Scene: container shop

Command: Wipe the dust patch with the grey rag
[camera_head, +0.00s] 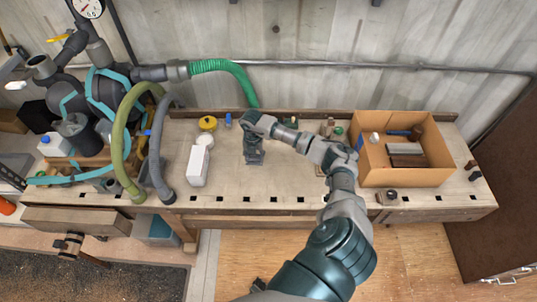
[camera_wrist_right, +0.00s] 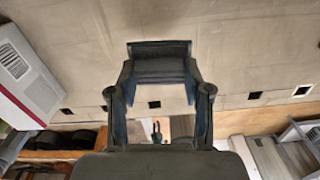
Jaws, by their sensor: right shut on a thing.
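My right gripper (camera_head: 253,152) reaches down over the middle of the wooden workbench (camera_head: 285,180). In the right wrist view the gripper (camera_wrist_right: 162,75) is shut on a dark grey folded thing, which looks like the grey rag (camera_wrist_right: 160,66), held between its fingertips close to the bench top. In the head view the gripper and wrist cover the rag. I cannot make out a distinct dust patch on the pale bench top; it may be hidden under the gripper. My left gripper is not in view.
An open cardboard box (camera_head: 408,177) with several things inside stands at the right. Hoses (camera_head: 160,150) hang over the bench's left end. The bench front middle is clear.

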